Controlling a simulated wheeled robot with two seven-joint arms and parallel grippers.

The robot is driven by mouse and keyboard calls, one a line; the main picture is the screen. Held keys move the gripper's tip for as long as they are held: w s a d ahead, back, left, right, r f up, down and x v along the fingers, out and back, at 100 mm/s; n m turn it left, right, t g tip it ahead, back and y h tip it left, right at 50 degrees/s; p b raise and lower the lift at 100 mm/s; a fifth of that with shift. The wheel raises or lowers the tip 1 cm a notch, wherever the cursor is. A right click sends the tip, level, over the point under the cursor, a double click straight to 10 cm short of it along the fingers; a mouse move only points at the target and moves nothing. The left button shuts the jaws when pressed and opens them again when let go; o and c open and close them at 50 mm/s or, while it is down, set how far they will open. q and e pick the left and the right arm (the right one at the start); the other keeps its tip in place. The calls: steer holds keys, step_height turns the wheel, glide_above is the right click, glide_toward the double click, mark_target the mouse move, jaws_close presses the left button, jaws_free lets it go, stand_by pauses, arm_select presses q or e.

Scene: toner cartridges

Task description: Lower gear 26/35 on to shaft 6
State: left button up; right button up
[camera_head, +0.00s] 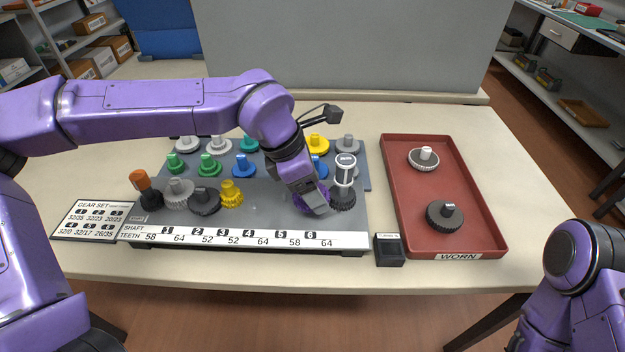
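My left gripper (318,207) points down over the right part of the grey gear board, above the number 6 on the shaft label strip (345,239). Its fingers are seen from behind, so I cannot tell whether they hold a gear. Shaft 6 and gear 26/35 cannot be made out; the gripper covers that area. A dark gear (343,201) sits just right of the gripper, with a white cylinder (345,172) above it. A gear set card (93,221) lists 26/35 under 6. My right arm shows at the lower right, its gripper out of view.
Left of the gripper stand a yellow gear (230,194), a dark gear (205,201), a grey gear (178,192) and an orange-topped knob (140,181). More coloured gears stand behind. A red WORN tray (391,190) holds two gears. A small black box (389,251) stands beside it.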

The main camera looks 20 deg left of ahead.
arm_select(q)
steer(key=shift+f, duration=0.3)
steer(key=shift+r+p, duration=0.1)
steer(key=shift+p, duration=0.3)
steer(key=shift+f, duration=0.4)
stand_by(0.6)
steer(key=shift+p, duration=0.55)
stand_by(0.5)
steer(key=shift+f+b, duration=0.35)
steer(key=shift+f, duration=0.6)
stand_by(0.4)
steer(key=o, duration=1.1)
steer(key=v, duration=1)
steer(key=shift+r+p, duration=0.3)
steer(key=shift+p, duration=0.1)
